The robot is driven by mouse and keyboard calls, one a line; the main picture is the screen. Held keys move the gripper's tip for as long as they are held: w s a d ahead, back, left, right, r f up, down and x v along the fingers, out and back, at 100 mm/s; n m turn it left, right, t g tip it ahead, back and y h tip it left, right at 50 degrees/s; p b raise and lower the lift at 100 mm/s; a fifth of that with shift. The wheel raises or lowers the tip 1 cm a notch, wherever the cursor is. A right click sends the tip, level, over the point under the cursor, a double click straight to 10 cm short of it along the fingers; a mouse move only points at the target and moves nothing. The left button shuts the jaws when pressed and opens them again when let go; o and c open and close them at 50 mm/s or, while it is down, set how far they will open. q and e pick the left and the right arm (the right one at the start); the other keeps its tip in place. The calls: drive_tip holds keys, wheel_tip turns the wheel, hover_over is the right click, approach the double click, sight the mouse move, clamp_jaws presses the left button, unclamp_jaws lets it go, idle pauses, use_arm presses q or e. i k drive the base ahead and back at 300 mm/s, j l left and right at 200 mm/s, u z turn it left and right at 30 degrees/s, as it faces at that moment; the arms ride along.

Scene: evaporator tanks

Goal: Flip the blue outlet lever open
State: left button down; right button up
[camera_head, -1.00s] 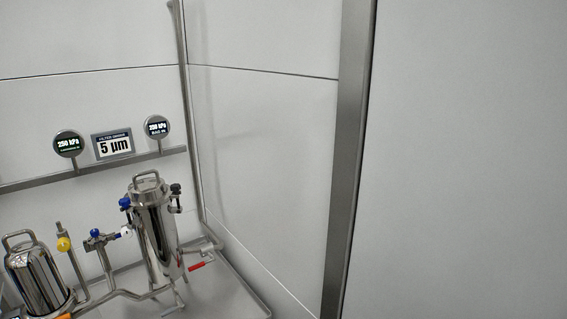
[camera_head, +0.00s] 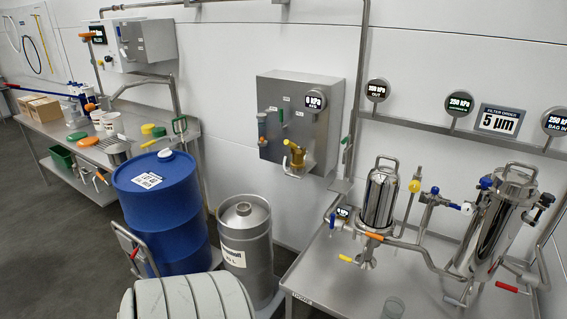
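Several blue valve parts show on the filter skid at the right, and I cannot tell for sure which is the outlet lever. A small upright blue handle (camera_head: 333,220) is at the left end of the piping, beside the smaller steel filter housing (camera_head: 380,200). A blue handle (camera_head: 435,190) tops the valve between the two housings. A blue knob (camera_head: 485,183) is by the lid of the larger steel housing (camera_head: 490,235). Whether any of these valves is open is too small to tell. Neither of my grippers is in view.
The skid stands on a steel table (camera_head: 330,270). A blue drum (camera_head: 160,215) and a steel keg (camera_head: 245,255) stand left of it. A long bench (camera_head: 75,150) stands at the left, with open floor in front.

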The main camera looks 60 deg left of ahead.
sight(331, 226)
drive_tip(key=u, duration=1.6)
